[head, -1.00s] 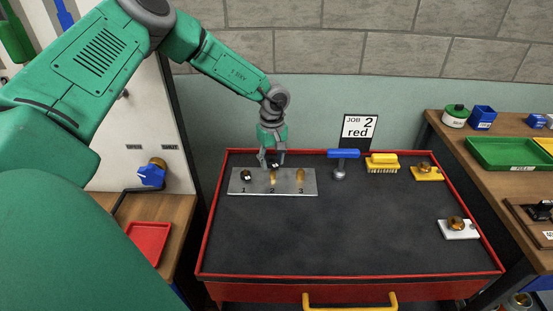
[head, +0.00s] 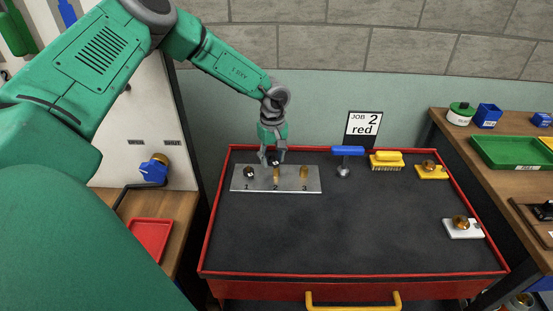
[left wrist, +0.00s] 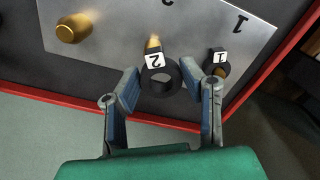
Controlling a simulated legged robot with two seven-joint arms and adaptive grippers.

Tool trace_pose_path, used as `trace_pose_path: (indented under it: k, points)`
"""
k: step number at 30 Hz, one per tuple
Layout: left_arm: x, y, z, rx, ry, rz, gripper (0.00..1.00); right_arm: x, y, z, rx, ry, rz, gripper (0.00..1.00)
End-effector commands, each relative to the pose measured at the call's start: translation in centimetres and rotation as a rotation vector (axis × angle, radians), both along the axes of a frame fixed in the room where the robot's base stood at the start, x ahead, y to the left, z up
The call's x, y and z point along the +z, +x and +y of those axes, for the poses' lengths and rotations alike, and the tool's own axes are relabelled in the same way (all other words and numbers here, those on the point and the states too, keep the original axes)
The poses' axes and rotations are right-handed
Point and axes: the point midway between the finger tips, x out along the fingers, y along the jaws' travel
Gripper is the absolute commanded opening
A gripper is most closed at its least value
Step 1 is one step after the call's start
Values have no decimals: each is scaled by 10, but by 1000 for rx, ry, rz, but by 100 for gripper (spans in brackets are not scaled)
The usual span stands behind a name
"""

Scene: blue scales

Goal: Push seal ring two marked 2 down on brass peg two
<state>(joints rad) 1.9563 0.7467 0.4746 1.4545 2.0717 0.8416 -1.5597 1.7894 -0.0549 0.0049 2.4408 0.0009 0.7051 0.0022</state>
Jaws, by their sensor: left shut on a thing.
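Seal ring two is a black ring with a white tag marked 2 (left wrist: 160,82), held between the fingertips of my left gripper (left wrist: 166,86). Brass peg two (left wrist: 152,45) shows just beyond the tag, partly hidden by it. The peg does not show inside the ring's hole; the ring looks apart from it, though its height is hard to judge. In the head view my left gripper (head: 273,158) hangs at the back of the metal plate (head: 290,184), close behind peg two (head: 277,174). My right gripper is out of view.
A black ring tagged 1 (left wrist: 218,63) sits at position one, close beside a left finger. Bare brass peg three (head: 304,173) stands to the right. The front of the black mat is clear.

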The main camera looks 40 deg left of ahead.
Motion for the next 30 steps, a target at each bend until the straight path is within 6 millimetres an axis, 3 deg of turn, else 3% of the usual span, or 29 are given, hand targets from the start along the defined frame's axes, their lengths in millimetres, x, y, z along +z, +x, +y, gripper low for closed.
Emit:
trace_pose_path:
  k: [30]
  points:
    - [1,-1,-2,-1,2,0,20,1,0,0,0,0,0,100]
